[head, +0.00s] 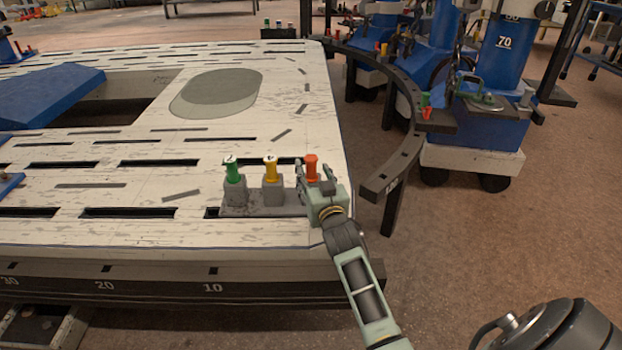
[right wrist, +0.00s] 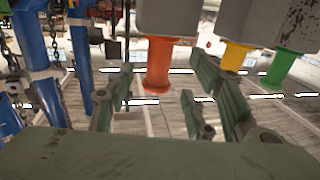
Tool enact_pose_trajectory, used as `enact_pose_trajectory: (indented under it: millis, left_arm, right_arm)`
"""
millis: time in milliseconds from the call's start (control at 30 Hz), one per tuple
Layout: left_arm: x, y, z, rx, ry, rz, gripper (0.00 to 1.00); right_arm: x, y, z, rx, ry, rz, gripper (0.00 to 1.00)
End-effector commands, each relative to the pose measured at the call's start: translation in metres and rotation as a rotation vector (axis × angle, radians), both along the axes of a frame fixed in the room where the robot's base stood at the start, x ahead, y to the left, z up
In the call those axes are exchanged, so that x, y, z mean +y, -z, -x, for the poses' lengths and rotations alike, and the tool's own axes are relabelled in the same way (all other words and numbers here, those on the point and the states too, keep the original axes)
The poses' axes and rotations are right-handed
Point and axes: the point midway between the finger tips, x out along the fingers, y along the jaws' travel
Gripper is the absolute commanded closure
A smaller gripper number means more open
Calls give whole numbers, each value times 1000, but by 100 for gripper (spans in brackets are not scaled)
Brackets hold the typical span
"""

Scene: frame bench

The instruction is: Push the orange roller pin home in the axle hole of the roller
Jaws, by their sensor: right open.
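The orange roller pin (head: 311,163) stands upright at the right end of a row of pins near the bench's right edge. Its base is hidden behind my right gripper (head: 316,187) in the head view. In the right wrist view the orange pin (right wrist: 159,65) sticks out of a grey block (right wrist: 175,17), between the open fingers of my right gripper (right wrist: 153,105). There is a gap between the pin and the fingers on each side. I cannot tell how deep the pin sits. My left gripper is not in view.
A yellow pin (head: 271,168) and a green pin (head: 233,172) stand in grey blocks left of the orange one. The white slotted bench (head: 130,230) is mostly clear in front. A dark curved rail (head: 397,160) and blue machines stand to the right.

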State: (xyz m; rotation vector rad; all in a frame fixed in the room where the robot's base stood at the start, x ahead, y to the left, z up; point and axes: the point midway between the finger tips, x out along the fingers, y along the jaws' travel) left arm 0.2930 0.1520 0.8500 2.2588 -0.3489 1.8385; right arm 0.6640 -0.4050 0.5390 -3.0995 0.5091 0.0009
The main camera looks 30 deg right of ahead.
Motion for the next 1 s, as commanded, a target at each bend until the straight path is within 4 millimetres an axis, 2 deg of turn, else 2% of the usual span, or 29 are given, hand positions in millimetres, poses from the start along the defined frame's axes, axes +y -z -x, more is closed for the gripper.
enact_pose_trajectory:
  millis: [33,133,233,567,1000]
  left_arm:
    - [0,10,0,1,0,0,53]
    - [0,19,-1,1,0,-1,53]
    - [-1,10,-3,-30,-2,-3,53]
    - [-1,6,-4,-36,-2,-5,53]
    - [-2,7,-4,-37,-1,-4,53]
  right_arm:
    - [-3,3,-8,-3,0,3,52]
    - [-8,3,-23,-3,1,2,52]
    - [-11,2,-34,-2,-1,2,52]
    - [-13,0,-39,0,-1,0,52]
    - [-13,0,-39,0,-1,0,91]
